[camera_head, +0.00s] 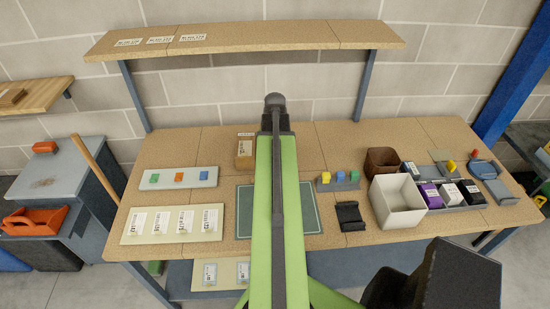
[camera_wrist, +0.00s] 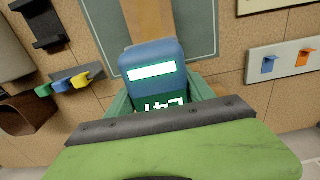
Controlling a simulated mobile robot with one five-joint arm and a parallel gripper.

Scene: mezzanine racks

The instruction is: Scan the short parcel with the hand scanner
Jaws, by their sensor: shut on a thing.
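My gripper (camera_wrist: 160,92) shows in the wrist view, its green fingers shut on both sides of the hand scanner (camera_wrist: 150,58). The scanner is blue with a white strip and a dark green display with white characters. A plain brown cardboard-like shape (camera_wrist: 147,18), perhaps a parcel, shows beyond the scanner over the dark green mat (camera_wrist: 195,25); whether they touch cannot be told. In the head view my arm covers the middle of the mat (camera_head: 245,212) and hides the gripper and scanner. A brown parcel with a pale label (camera_head: 245,152) stands behind the mat, left of my arm.
Left of the mat are a pale tray with coloured clips (camera_head: 179,178) and a board of labelled cards (camera_head: 172,225). Right are coloured blocks (camera_head: 338,182), a black holder (camera_head: 350,216), a white bin (camera_head: 397,204) and a brown bin (camera_head: 382,161). A shelf (camera_head: 250,37) overhangs the back.

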